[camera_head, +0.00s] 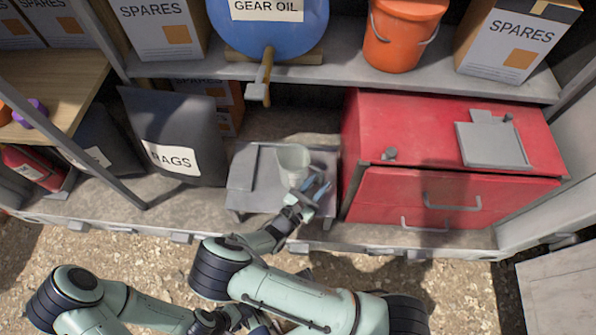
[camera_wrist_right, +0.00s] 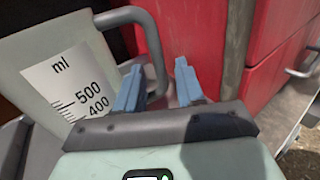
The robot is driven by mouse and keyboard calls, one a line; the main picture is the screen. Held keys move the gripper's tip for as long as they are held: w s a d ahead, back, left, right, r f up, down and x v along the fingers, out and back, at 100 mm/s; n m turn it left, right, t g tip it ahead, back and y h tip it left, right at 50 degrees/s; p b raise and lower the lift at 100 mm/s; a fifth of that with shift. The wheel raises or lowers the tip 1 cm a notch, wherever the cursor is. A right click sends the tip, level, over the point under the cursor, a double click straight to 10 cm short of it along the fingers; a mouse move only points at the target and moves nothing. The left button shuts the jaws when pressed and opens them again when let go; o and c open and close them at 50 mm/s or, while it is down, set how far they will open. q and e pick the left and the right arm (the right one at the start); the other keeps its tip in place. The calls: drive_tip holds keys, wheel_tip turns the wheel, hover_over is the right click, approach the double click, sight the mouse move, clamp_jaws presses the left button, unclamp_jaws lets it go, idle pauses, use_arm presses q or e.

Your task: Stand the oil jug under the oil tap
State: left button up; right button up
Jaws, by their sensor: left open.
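The oil jug (camera_head: 293,163) is a pale measuring jug and stands upright on a low grey stand (camera_head: 246,183). In the right wrist view the jug (camera_wrist_right: 45,45) shows its ml scale and grey handle (camera_wrist_right: 151,38). My right gripper (camera_head: 318,190) is at the jug's handle side. Its two blue fingers (camera_wrist_right: 158,88) are apart, with the lower handle between or just beyond them; contact is unclear. The oil tap (camera_head: 264,78) hangs from the blue gear oil drum (camera_head: 270,30), above and left of the jug. My left gripper (camera_head: 262,324) is low in the head view, partly hidden by my right arm.
A red drawer cabinet (camera_head: 400,130) stands close on the right of the jug. A dark rags bag (camera_head: 180,120) stands on the left. The upper shelf (camera_head: 350,76) holds the drum, an orange bucket (camera_head: 398,35) and spares boxes (camera_head: 510,40).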

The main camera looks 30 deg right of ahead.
drive_tip(key=shift+x, duration=0.85)
clamp_jaws()
